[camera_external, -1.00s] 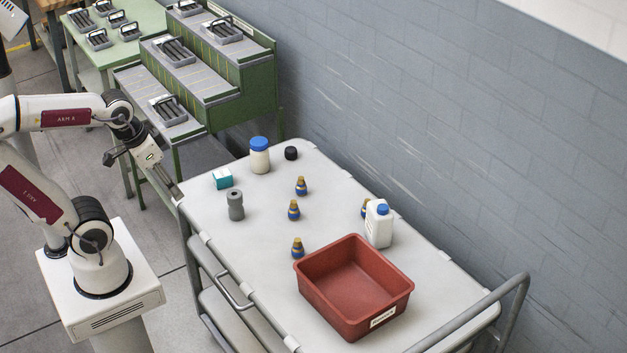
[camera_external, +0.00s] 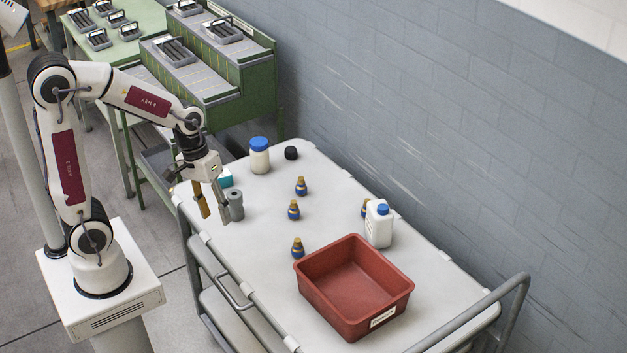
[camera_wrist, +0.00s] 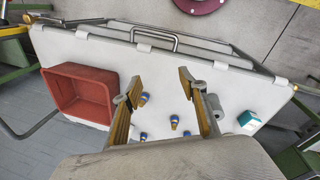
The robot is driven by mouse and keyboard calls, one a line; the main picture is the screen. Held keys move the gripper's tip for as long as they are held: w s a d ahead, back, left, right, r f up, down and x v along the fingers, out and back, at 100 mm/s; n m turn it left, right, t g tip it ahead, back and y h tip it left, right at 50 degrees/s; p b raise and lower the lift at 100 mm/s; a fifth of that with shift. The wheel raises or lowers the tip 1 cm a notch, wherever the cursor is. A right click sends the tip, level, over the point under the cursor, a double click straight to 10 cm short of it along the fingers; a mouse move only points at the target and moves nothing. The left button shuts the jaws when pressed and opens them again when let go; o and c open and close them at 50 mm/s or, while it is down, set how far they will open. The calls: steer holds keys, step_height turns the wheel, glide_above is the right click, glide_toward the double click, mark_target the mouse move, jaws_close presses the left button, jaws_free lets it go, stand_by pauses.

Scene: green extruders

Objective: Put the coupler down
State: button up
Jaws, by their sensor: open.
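The coupler, a grey upright cylinder (camera_external: 236,205), stands near the left edge of the cart top in the external view. My gripper (camera_external: 214,214) is open with its fingers pointing down, right beside the coupler on its left in the picture. One finger partly overlaps the coupler in that view. In the wrist view my gripper (camera_wrist: 160,84) has its fingers spread with nothing between their tips. A grey piece that looks like the coupler (camera_wrist: 215,103) shows just behind the right finger, partly hidden. I cannot tell whether a finger touches it.
A teal box (camera_external: 227,178) sits just behind the coupler. A blue-lidded jar (camera_external: 259,156) and a black cap (camera_external: 291,153) stand further back. Several small blue bottles (camera_external: 294,210), a white jug (camera_external: 379,225) and a red bin (camera_external: 353,312) occupy the right part.

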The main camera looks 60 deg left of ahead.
steer(key=w+d+f+n+h, duration=0.1)
steer(key=w+d+f+n, duration=0.4)
steer(key=w+f+n, duration=0.55)
steer(key=n+t, duration=0.2)
steer(key=n, duration=1)
glide_above(294, 242)
steer(key=s, duration=0.2)
steer(key=shift+w+a+f, duration=0.1)
steer(key=shift+a+f, duration=0.2)
steer(key=shift+a, duration=0.15)
steer(key=shift+x, duration=1.2)
steer(key=shift+f, duration=0.1)
steer(key=shift+w, duration=0.1)
